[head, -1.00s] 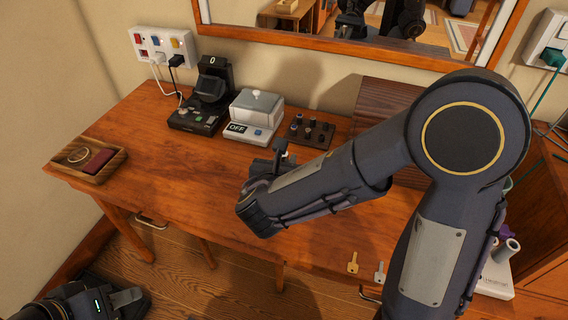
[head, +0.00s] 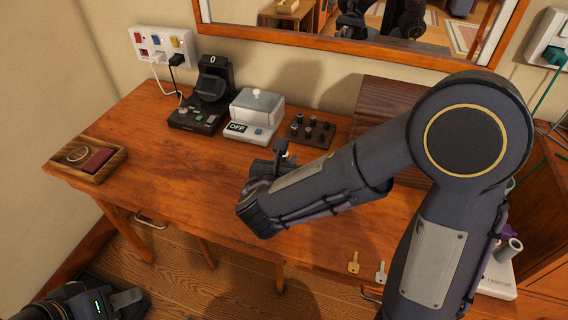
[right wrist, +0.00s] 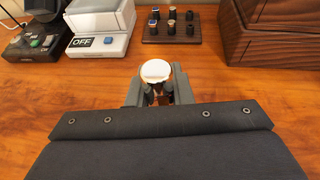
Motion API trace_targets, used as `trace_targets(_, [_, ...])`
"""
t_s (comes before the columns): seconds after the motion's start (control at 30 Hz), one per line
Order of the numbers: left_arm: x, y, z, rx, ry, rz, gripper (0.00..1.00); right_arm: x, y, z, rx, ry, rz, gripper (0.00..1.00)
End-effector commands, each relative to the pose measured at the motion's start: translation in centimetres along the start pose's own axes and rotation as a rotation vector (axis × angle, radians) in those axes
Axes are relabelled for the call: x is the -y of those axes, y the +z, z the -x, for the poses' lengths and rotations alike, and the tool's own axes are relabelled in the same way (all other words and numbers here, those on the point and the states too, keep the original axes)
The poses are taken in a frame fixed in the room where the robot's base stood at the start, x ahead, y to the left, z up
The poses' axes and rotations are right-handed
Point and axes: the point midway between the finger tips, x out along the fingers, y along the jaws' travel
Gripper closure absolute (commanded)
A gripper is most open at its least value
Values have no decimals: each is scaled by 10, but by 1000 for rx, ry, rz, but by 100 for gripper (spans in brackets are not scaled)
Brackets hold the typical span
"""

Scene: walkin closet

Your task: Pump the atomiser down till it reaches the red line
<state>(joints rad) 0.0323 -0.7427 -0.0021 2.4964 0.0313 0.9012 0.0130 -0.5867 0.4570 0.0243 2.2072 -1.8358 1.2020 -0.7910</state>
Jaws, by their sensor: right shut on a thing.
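In the right wrist view, a round white-topped object (right wrist: 155,71), seemingly the atomiser, stands between the fingers of my right gripper (right wrist: 156,92). The gripper is shut on it, low over the wooden table. In the head view my right gripper (head: 283,157) is mostly hidden behind my own forearm, with only a bit of white showing by the fingers. The body of the atomiser and any red line are hidden. My left gripper (head: 126,299) is at the bottom left of the head view, below the table and away from everything; its opening is unclear.
A black device (head: 198,118), a grey-white box marked OFF (head: 254,113) and a dark rack (head: 310,132) line the table's back. A wooden tray (head: 117,164) is at the left, two keys (head: 354,263) at the front. The table's left middle is clear.

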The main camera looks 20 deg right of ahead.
Motion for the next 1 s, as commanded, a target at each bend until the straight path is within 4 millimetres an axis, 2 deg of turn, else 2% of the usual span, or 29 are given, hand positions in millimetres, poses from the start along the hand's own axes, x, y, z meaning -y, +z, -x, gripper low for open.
trace_targets(0.57, [0,0,1,0,0,0,64,0,1,1,-3,-1,2,100])
trace_targets(1.0, [2,3,-6,0,0,0,64,1,-7,-2,-6,-1,3,100])
